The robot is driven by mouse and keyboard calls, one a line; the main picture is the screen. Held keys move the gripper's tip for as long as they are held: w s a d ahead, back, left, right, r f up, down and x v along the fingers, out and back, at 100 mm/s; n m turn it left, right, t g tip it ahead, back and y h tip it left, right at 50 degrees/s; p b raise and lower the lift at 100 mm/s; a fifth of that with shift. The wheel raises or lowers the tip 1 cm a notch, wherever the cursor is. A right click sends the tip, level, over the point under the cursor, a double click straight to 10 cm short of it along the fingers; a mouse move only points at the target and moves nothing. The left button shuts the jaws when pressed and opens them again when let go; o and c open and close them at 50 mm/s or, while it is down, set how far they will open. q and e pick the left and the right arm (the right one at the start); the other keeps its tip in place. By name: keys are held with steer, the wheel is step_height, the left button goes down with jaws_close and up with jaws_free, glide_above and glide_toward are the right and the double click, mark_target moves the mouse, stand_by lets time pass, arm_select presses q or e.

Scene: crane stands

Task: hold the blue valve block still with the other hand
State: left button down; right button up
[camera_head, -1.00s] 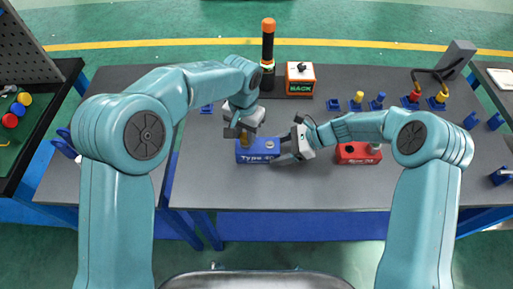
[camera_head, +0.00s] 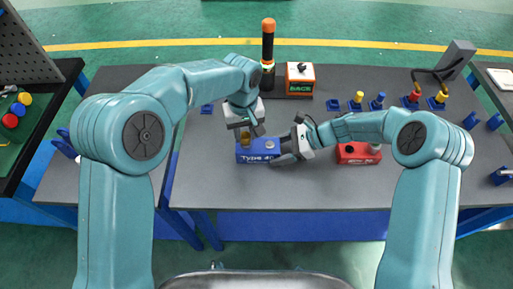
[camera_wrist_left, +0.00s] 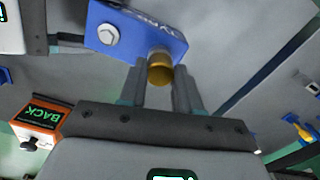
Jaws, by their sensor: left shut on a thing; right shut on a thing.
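The blue valve block (camera_head: 258,156) lies on the grey table, its "Type" lettering facing front. A brass fitting (camera_head: 244,141) stands at its left end, and a silver bolt head shows on its right part. In the left wrist view the blue block (camera_wrist_left: 135,30) is at the top, with the brass fitting (camera_wrist_left: 160,67) between the fingers. My left gripper (camera_head: 246,132) comes from above and is shut on the brass fitting. My right gripper (camera_head: 284,151) is shut on the right end of the blue block. Its fingertips partly hide that end.
A red block (camera_head: 357,154) lies to the right, near the right forearm. Behind stand an orange-and-black BACK box (camera_head: 300,79) and a dark post with an orange top (camera_head: 268,45). Several small coloured fittings stand at the back right. The front table strip is clear.

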arm_select(q)
steer(key=shift+r, duration=1.85)
arm_select(e)
steer(key=o, duration=1.3)
steer(key=shift+o, duration=0.2)
steer(key=v, duration=1.2)
steer(key=shift+r, duration=0.15)
